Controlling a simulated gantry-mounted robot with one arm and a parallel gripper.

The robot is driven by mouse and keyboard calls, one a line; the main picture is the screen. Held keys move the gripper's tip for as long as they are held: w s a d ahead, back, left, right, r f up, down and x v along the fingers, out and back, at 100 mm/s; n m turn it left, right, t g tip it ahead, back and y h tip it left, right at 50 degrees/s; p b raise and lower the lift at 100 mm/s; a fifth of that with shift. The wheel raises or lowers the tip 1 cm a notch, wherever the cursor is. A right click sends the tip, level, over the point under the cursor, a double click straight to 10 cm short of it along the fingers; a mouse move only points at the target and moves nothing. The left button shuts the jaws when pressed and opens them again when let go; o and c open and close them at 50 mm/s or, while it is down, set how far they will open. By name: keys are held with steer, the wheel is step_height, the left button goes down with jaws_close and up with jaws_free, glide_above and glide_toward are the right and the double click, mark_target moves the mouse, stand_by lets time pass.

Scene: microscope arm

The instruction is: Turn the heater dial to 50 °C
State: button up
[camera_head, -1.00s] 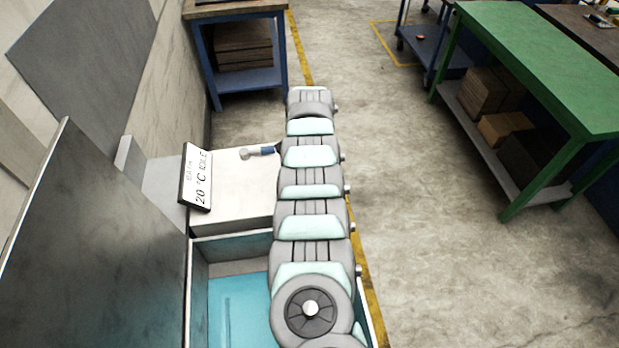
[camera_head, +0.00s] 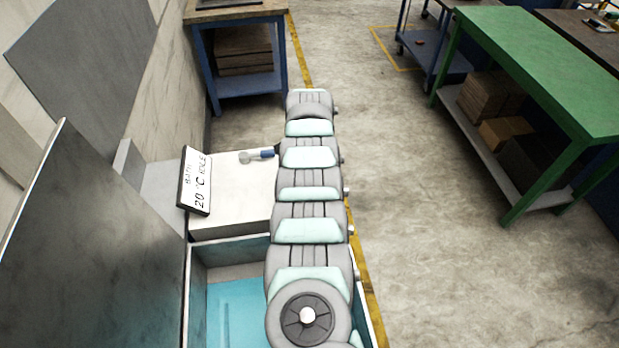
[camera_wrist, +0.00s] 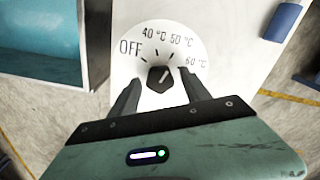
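The heater dial (camera_wrist: 160,79) is a dark faceted knob on a round white scale marked OFF, 40, 50 and 60 °C in the wrist view. A small white line on the knob points up and to the right, roughly toward the 50 °C side; its exact setting is too small to tell. My gripper (camera_wrist: 162,86) is open, with one dark finger on each side of the knob. I cannot tell whether the fingers touch it. In the head view the bath display (camera_head: 195,181) reads BATH 20 °C IDLE. My arm hides the dial there.
The open bath tank (camera_head: 229,247) holds blue liquid under my arm. A green bench (camera_head: 545,75) stands at the right, a blue-framed table (camera_head: 240,50) behind. The floor between is clear.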

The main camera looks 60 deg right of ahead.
steer(key=shift+r, duration=0.1)
step_height(320, 180, up, 11)
steer(key=shift+f, duration=0.2)
stand_by(0.5)
stand_by(0.4)
